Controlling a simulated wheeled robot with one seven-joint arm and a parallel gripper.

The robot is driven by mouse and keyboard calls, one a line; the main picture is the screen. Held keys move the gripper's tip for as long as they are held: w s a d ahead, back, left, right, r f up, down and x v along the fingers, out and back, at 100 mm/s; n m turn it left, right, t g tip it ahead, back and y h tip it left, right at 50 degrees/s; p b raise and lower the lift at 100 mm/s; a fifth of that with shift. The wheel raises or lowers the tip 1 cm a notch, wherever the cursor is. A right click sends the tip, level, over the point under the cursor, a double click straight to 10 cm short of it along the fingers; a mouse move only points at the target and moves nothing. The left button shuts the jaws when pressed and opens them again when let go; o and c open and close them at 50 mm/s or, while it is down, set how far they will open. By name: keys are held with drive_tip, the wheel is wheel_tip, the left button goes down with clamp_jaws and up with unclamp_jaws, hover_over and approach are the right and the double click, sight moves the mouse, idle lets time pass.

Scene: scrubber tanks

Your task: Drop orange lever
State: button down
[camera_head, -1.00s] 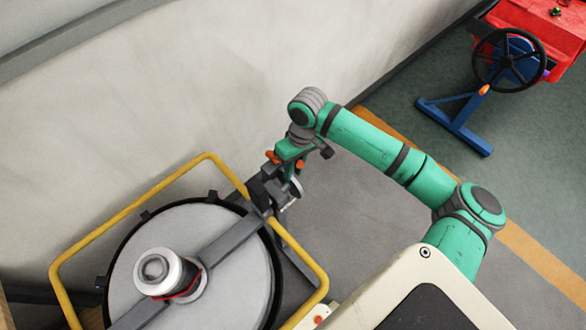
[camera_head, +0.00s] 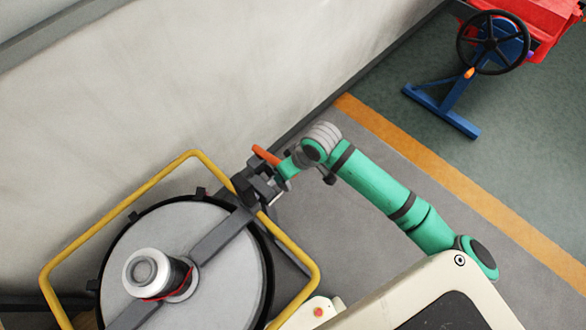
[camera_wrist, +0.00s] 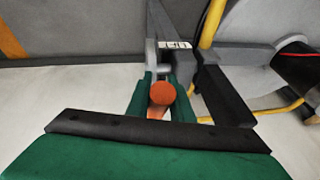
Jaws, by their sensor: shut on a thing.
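The orange lever (camera_head: 265,155) shows in the head view as a short bar sticking out up and left of my gripper (camera_head: 283,174), beside the dark bracket at the tank's right edge. In the wrist view the lever's round orange end (camera_wrist: 162,93) sits between the two green fingers of my gripper (camera_wrist: 161,104). The gripper is shut on the lever. The rest of the lever is hidden behind the fingers and the bracket.
The round grey tank lid (camera_head: 225,272) has a dark crossbar (camera_head: 222,238) and a yellow rail (camera_head: 110,207) around it. The pale wall (camera_head: 190,90) is close behind. A red machine with a black handwheel (camera_head: 493,42) stands far right.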

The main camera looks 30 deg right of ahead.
drive_tip(key=shift+d, duration=0.1)
drive_tip(key=c, duration=1.6)
unclamp_jaws()
drive_tip(key=shift+o, duration=0.2)
drive_tip(key=v, duration=1)
drive_tip(key=shift+s+r, duration=0.15)
drive_tip(key=shift+r, duration=0.2)
